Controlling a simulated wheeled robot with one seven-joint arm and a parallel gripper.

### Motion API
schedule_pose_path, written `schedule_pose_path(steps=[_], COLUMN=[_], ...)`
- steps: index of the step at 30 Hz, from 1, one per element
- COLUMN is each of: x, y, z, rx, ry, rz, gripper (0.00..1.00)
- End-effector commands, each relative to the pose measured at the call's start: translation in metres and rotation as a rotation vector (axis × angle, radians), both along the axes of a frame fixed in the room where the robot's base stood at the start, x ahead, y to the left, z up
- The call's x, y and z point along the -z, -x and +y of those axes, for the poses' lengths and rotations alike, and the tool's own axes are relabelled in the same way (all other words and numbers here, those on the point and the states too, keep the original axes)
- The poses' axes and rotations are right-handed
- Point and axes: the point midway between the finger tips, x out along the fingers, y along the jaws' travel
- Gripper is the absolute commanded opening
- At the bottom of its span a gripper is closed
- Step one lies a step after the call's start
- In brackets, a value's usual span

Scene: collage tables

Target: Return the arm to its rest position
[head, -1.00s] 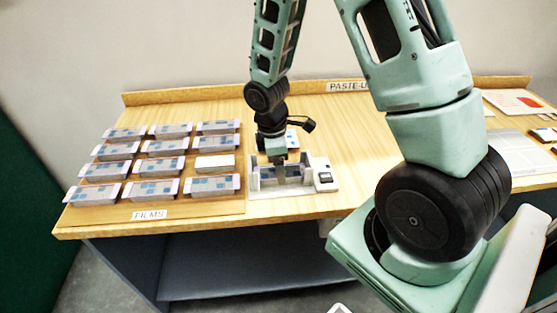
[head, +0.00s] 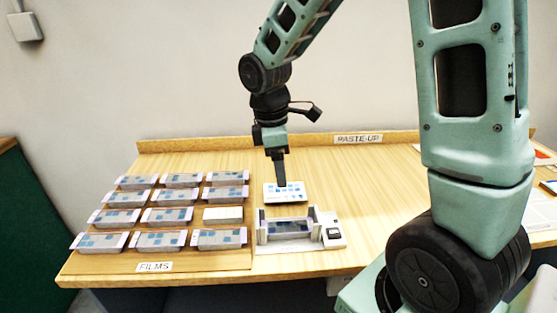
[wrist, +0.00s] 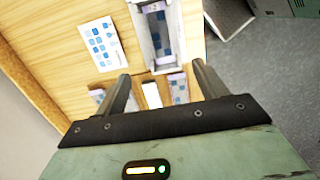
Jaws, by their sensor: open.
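My gripper (head: 279,168) is raised above the wooden table (head: 350,200), its fingers pointing down. In the head view its tips overlap a white card with blue squares (head: 285,197) on the table. In the wrist view the two fingers (wrist: 160,88) are spread apart with nothing between them. The white device with a slot (head: 290,237) stands in front of the card and holds a film piece with blue squares (head: 289,226). It also shows in the wrist view (wrist: 140,35).
Several film blocks (head: 165,214) stand in rows on the left, behind the FILMS label (head: 154,267). One plain white block (head: 222,215) is among them. Papers (head: 515,207) lie at the right.

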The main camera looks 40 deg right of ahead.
Motion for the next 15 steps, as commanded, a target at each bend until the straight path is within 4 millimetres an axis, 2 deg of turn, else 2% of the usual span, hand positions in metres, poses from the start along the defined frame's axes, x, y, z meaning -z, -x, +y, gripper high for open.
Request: schedule_pose_path(steps=[4, 15], x=[-0.0065, -0.0065], y=[-0.0002, -0.0002], z=[0.0007, 0.0008], rx=[0.0, 0.0], ry=[-0.001, 0.0], rz=[-0.001, 0.0], gripper=[0.72, 0.72])
